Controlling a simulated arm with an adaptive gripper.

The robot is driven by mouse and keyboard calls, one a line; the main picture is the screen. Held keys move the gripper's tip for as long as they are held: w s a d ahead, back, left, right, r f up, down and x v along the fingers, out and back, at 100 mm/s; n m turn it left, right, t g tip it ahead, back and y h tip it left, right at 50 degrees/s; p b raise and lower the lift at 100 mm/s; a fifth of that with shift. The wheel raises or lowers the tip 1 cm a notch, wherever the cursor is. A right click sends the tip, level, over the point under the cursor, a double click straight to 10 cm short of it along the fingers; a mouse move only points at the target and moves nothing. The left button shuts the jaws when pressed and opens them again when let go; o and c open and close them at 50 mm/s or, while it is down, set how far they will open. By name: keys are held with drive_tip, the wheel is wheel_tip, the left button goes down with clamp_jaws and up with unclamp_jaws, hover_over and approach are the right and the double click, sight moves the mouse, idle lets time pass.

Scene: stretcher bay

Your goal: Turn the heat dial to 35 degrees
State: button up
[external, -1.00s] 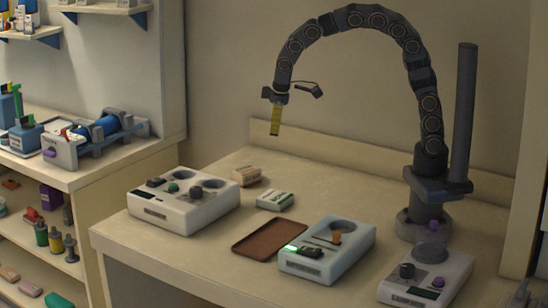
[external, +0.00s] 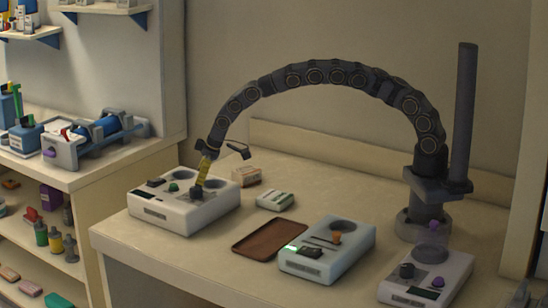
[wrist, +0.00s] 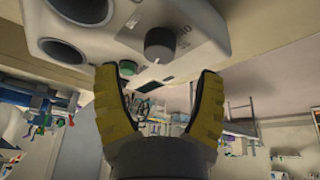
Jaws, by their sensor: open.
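A white unit (external: 205,215) stands at the left of the bench, with two round wells, a green knob (external: 173,187) and a dark dial (external: 196,191) on top. In the wrist view the dark dial (wrist: 160,45) has printed numbers beside it; its setting is too small to read. The green knob (wrist: 128,68) sits beside it there. My gripper (external: 200,183) has yellow fingers and reaches down at the dial, partly hiding it in the external view. In the wrist view my gripper (wrist: 160,70) is open, the dial lying ahead between its fingertips, apparently not gripped.
A brown tray (external: 268,238) and small boxes (external: 275,200) lie right of the unit. Shelves are at left.

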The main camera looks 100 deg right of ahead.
sight(197, 188)
drive_tip(key=shift+x, duration=2.4)
drive_tip(key=c, duration=1.1)
